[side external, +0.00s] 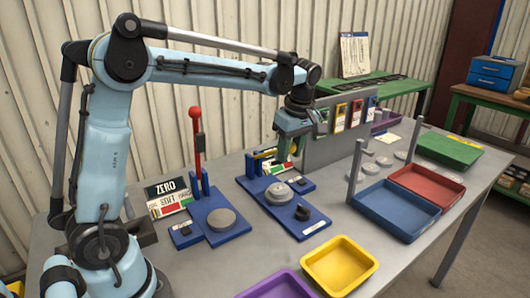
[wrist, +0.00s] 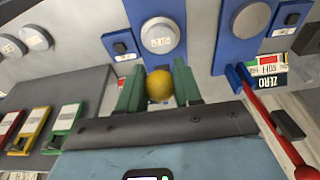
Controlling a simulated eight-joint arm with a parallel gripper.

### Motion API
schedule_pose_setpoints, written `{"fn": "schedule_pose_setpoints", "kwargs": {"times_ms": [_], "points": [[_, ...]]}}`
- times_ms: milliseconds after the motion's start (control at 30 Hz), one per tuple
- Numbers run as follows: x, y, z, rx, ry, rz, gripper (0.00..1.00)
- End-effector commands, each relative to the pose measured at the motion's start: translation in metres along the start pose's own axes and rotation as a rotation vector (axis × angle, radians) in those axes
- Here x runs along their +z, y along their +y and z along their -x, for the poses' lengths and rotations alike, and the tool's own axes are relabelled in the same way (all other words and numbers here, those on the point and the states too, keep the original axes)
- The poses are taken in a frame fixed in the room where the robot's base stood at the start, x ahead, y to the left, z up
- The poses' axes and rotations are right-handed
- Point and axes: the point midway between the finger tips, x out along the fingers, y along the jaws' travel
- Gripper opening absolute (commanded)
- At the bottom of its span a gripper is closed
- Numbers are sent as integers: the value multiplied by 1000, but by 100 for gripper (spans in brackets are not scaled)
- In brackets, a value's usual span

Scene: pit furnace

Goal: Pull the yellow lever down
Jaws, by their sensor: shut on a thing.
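The yellow lever (side external: 265,154) rises from a blue base (side external: 262,190) with a round grey disc, in the middle of the bench. It looks tilted toward my gripper in the side view, though much of it is hidden. In the wrist view its round yellow knob (wrist: 160,85) sits between the two green fingers. My gripper (side external: 296,148) is shut on the knob, above the base's back right part; the fingers also show in the wrist view (wrist: 159,88).
A red lever (side external: 197,140) stands upright on another blue base to the left. A grey panel (side external: 335,150) with coloured switches stands close behind and right of my gripper. Yellow (side external: 340,264), blue (side external: 396,208) and red (side external: 428,186) trays lie to the right and front.

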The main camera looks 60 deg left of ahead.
Motion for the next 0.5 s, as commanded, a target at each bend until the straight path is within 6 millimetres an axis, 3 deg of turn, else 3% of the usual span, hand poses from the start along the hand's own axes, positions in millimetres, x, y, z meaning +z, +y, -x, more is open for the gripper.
{"fn": "schedule_pose_setpoints", "kwargs": {"times_ms": [500], "points": [[15, 1, -18, 4, 0, 0, 25]]}}
